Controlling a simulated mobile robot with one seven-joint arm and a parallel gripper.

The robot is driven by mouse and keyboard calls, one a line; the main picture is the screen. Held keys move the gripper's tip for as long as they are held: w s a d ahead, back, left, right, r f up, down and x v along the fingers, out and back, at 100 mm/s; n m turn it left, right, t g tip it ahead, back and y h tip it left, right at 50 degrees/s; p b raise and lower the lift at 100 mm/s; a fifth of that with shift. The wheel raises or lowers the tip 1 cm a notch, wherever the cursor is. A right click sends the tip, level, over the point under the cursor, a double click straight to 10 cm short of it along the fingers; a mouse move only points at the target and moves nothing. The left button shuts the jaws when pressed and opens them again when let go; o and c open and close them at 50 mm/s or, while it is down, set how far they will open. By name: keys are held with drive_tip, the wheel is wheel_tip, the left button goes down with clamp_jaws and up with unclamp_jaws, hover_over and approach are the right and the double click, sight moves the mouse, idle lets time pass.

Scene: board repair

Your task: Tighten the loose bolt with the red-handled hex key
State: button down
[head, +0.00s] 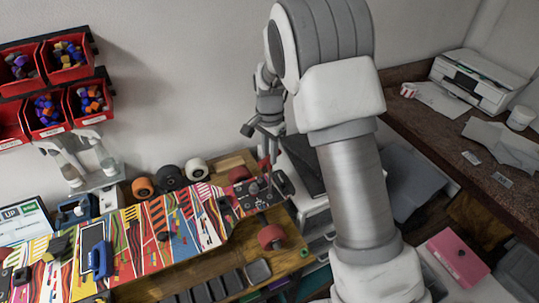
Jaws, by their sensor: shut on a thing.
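My gripper (262,134) is above the right end of the patterned skateboard deck (160,232), partly hidden by my own arm. It is shut on the red-handled hex key (263,165), whose red part shows just below the fingers. The key points down toward the metal truck (257,192) on the deck, which carries red wheels (271,237). The loose bolt is too small to make out, and I cannot tell whether the key's tip touches it.
Loose wheels (170,177) stand along the bench's back edge. Red bins (67,57) hang on the wall. A printer (478,79) stands on the right counter.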

idle(0.3)
drive_tip(key=n, duration=0.3)
drive_tip(key=shift+b, duration=0.4)
drive_tip(key=shift+n, duration=0.6)
drive_tip(key=n, duration=0.4)
drive_tip(key=shift+f+b, duration=0.15)
drive_tip(key=shift+b, duration=0.2)
drive_tip(key=shift+f+b, duration=0.6)
drive_tip(key=shift+f, duration=0.25)
